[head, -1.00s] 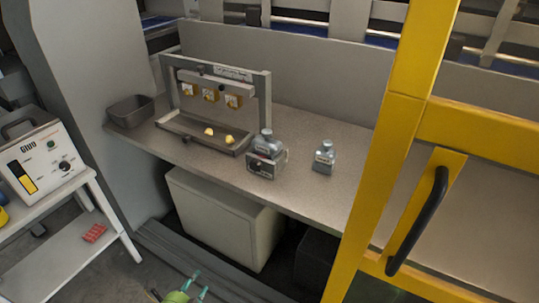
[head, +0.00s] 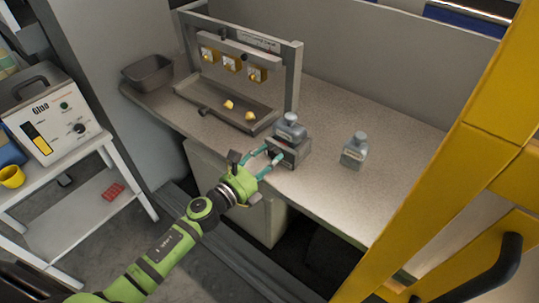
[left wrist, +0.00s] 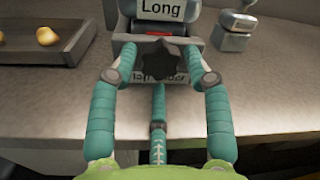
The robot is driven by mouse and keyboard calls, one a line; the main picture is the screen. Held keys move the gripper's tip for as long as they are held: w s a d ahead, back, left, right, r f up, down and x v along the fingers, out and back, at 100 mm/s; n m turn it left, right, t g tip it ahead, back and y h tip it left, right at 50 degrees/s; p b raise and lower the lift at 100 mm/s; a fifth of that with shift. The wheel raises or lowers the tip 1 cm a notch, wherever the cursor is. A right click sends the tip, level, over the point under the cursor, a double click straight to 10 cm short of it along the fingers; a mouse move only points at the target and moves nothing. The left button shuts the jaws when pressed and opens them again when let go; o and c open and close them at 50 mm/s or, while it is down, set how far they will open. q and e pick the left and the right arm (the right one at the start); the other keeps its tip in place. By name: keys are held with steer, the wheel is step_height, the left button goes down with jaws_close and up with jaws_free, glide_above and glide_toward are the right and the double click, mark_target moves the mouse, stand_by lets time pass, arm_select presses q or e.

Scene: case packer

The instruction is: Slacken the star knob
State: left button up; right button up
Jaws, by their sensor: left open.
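The dark star knob (left wrist: 163,62) is on the front of a small grey block (left wrist: 140,25) with a label reading "Long" above it. A second label below the knob is partly hidden. In the head view the block (head: 293,152) stands near the table's front edge, with a grey rounded top. My left gripper (head: 272,154) points at its front. In the left wrist view my left gripper (left wrist: 161,78) is open, its fingers to either side of the knob with visible gaps. The knob cannot be made out in the head view. My right gripper is not in view.
A similar grey bottle-shaped piece (head: 355,150) stands to the right on the table (head: 325,190). A tray (head: 205,108) with yellow pieces lies under a frame at the left. A yellow guard post (head: 440,180) rises at the right.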

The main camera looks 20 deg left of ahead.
arm_select(q)
steer(key=shift+w+d, duration=0.15)
steer(key=shift+w, duration=0.05)
steer(key=c, duration=0.9)
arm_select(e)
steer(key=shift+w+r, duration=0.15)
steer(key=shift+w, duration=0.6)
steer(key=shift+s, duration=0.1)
